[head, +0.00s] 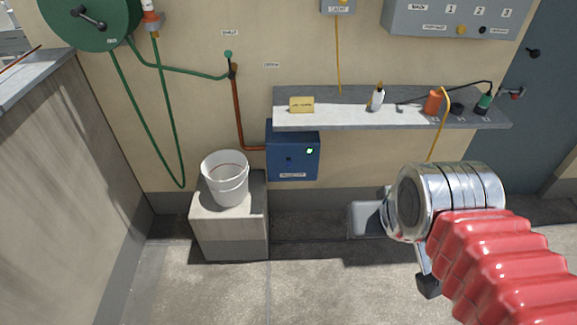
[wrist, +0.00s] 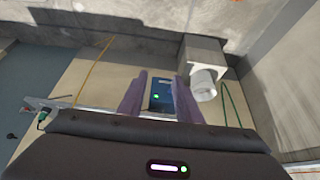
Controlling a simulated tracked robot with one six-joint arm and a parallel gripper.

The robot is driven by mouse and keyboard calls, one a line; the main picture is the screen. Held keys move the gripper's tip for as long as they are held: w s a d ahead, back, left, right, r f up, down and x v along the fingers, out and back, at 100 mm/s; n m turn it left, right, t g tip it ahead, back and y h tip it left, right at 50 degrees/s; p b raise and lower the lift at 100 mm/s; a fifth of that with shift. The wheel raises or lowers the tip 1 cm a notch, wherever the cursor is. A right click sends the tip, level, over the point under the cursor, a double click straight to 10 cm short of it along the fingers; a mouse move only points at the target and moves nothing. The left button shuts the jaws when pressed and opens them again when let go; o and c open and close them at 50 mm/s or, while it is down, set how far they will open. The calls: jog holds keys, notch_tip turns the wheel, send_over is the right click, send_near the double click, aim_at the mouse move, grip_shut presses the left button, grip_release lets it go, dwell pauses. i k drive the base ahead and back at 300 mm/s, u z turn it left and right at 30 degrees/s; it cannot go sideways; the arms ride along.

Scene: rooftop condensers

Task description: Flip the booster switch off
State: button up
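The blue booster box (head: 293,168) is on the wall below the shelf, with a lit green light (head: 310,151) at its upper right. A small dark switch (head: 288,162) is on its front; its exact position is too small to tell. In the wrist view the blue box (wrist: 161,90) shows between my two purple fingers, with the green light lit. My gripper (wrist: 160,80) is open and empty, apart from the box. In the head view my red and chrome arm is at the lower right, and the fingers cannot be made out there.
A grey shelf (head: 340,116) juts out above the box, with a sponge (head: 301,105), a spray bottle (head: 377,97) and other small items. A white bucket (head: 226,182) stands on a concrete block (head: 228,233) left of the box. A grey tray (head: 366,220) lies right. The floor in front is clear.

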aim_at(288, 163)
jog(key=u, duration=0.7)
jog(key=i, duration=1.1)
jog(key=u, duration=0.4)
